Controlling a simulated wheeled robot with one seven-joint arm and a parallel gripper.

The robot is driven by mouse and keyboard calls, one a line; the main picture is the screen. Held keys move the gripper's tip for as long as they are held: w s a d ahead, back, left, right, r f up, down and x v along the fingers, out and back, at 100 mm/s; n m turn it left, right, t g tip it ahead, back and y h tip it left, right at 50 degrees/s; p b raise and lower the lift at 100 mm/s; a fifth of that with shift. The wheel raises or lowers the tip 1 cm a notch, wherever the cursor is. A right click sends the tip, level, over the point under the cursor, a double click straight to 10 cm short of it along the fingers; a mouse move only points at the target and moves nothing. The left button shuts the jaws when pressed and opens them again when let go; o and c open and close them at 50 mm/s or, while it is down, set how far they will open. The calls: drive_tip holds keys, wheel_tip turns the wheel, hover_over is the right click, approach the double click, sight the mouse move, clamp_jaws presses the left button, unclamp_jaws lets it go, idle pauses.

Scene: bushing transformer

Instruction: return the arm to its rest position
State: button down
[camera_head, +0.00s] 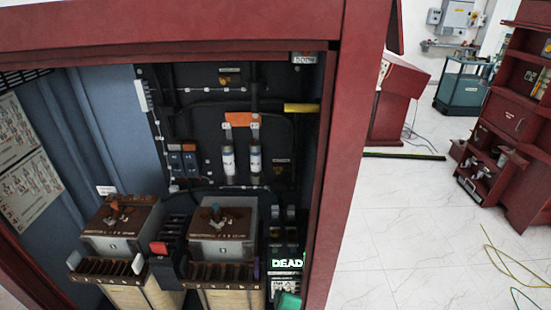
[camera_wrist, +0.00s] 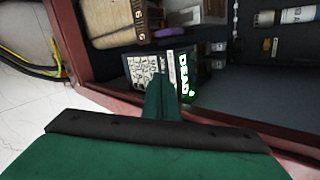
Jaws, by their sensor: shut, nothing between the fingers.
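My gripper (camera_wrist: 163,85) is green and shows in the wrist view with its fingers together and nothing held between them. Its tips are in front of a dark panel with a glowing green "DEAD" display (camera_wrist: 183,75); I cannot tell whether they touch it. In the head view the same display (camera_head: 287,263) is at the lower right inside the red cabinet. A green piece at the bottom edge just below it looks like part of my gripper (camera_head: 288,300). The rest of my arm is out of view.
The red cabinet's right frame post (camera_head: 345,150) stands close to my gripper. Two transformer blocks (camera_head: 223,222) (camera_head: 122,218) with terminals sit inside. White floor (camera_head: 400,220) is open to the right, with a yellow-green cable (camera_head: 500,262) and a red shelf unit (camera_head: 515,120).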

drive_tip(key=s+d+f+n+t+h, duration=0.1)
drive_tip(key=s+f+n, duration=0.2)
drive_tip(key=s+n, duration=0.35)
drive_tip(key=s+f+n+t, duration=0.1)
drive_tip(key=s+f+n, duration=0.25)
drive_tip(key=s, duration=0.55)
drive_tip(key=s+a+r+n+t, duration=0.1)
drive_tip(key=s+r+n, duration=0.3)
drive_tip(key=s, duration=0.4)
drive_tip(key=s+a+r+n+t, duration=0.1)
drive_tip(key=s+r+n, duration=0.3)
drive_tip(key=s, duration=0.5)
drive_tip(key=n+t, duration=0.1)
drive_tip(key=n, duration=0.1)
drive_tip(key=shift+s+n, duration=0.15)
drive_tip(key=shift+n, duration=0.25)
